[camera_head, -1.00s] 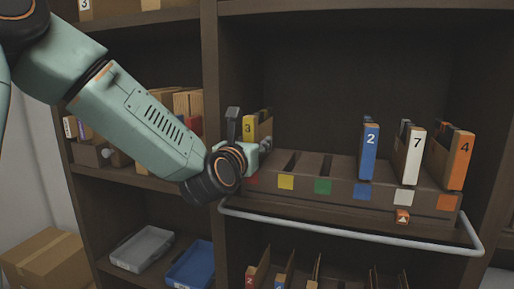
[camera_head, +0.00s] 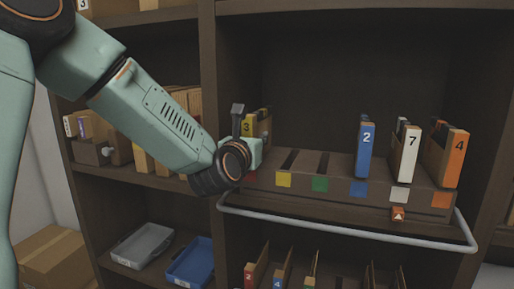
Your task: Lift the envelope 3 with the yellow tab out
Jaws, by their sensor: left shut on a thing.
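The envelope 3 with the yellow tab (camera_head: 247,126) stands upright at the left end of the brown slotted rack (camera_head: 330,194). Its lower part is hidden behind my gripper. My left gripper (camera_head: 251,137) is at this envelope, with one dark finger standing up in front of its left side, and is shut on it. The far finger is mostly hidden. Whether the envelope's foot is still in its slot cannot be seen. My right gripper is not in view.
Blue envelope 2 (camera_head: 365,147), white envelope 7 (camera_head: 407,154) and orange envelope 4 (camera_head: 450,157) stand in the rack's right half. Empty slots lie between. A pale rail (camera_head: 345,236) runs along the front. A shelf post (camera_head: 210,75) stands close left of my gripper.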

